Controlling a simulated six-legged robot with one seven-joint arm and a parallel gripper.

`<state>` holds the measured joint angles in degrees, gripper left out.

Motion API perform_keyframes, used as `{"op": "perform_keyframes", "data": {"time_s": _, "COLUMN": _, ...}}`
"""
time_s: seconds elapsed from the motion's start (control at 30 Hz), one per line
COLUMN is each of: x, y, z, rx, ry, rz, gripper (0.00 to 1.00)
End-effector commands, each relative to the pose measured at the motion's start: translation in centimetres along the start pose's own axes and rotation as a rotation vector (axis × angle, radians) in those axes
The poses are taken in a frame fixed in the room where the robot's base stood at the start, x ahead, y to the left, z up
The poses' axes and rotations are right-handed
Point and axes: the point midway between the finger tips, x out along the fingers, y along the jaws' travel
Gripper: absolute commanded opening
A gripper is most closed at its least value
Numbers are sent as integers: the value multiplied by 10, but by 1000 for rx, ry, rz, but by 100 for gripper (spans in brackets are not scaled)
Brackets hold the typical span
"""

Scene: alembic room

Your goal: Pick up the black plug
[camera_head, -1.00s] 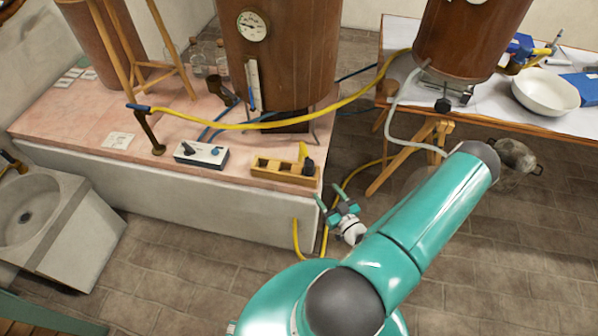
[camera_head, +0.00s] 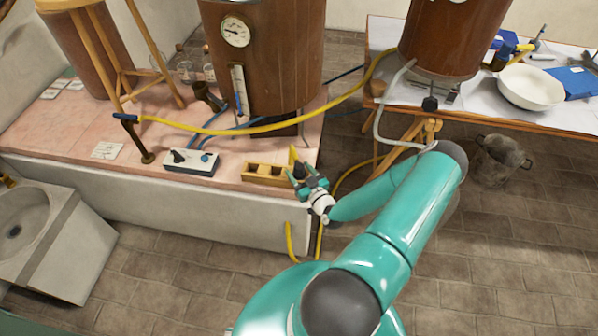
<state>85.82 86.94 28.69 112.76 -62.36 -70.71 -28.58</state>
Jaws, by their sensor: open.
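The black plug (camera_head: 299,170) shows as a small dark shape at the right end of a wooden rack (camera_head: 262,174), close to the rack's yellow upright piece. The rack lies near the front right corner of the pink-topped counter. My gripper (camera_head: 306,181) is open and empty, at the counter's corner just below and right of the plug in the picture. The fingers partly overlap the plug's lower side, so I cannot tell whether they touch it.
A white control box (camera_head: 192,163) sits left of the rack. A yellow hose (camera_head: 250,129) arches above the counter to the copper vessel (camera_head: 452,40) at right. Another yellow hose (camera_head: 352,178) hangs beside the counter's corner. A metal pot (camera_head: 500,160) stands on the floor at right.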

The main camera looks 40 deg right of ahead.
Motion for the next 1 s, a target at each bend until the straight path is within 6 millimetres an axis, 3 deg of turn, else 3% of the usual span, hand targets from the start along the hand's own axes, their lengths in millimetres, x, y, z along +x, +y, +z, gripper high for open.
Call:
{"op": "perform_keyframes", "data": {"time_s": 0.3, "x": 9, "y": 0, "z": 0, "rx": -1, "ry": -1, "rz": 0, "gripper": 59}}
{"op": "perform_keyframes", "data": {"time_s": 0.6, "x": 9, "y": 1, "z": 0, "rx": -1, "ry": 0, "rz": 1, "gripper": 5}}
{"op": "perform_keyframes", "data": {"time_s": 1.0, "x": 9, "y": 0, "z": -6, "rx": -1, "ry": 0, "rz": -1, "gripper": 5}}
